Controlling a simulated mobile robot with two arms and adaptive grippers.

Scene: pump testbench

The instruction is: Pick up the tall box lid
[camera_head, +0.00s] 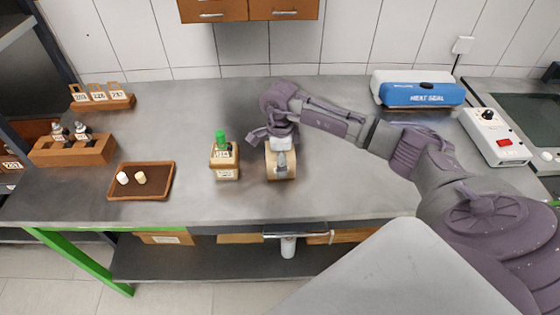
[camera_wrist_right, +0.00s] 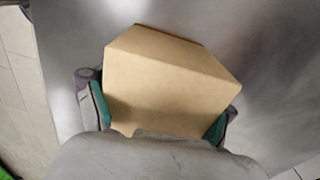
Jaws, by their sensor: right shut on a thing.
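The tall box lid (camera_head: 272,166) is a plain tan, box-shaped piece on the grey bench, right of the small wooden holder. My right gripper (camera_head: 282,152) comes down over it from above and partly hides it. In the right wrist view the lid (camera_wrist_right: 170,75) fills the space between the two green-padded fingers of the gripper (camera_wrist_right: 158,117), one on each side, and the gripper is shut on it. Whether the lid touches the bench or hangs just above it I cannot tell. My left gripper is not in view.
A wooden holder (camera_head: 225,172) with a green-capped bottle (camera_head: 221,140) stands close left of the lid. A brown tray (camera_head: 142,193) with two small pieces and wooden racks (camera_head: 75,152) are farther left. A blue heat sealer (camera_head: 422,94) is at back right. The bench behind the lid is clear.

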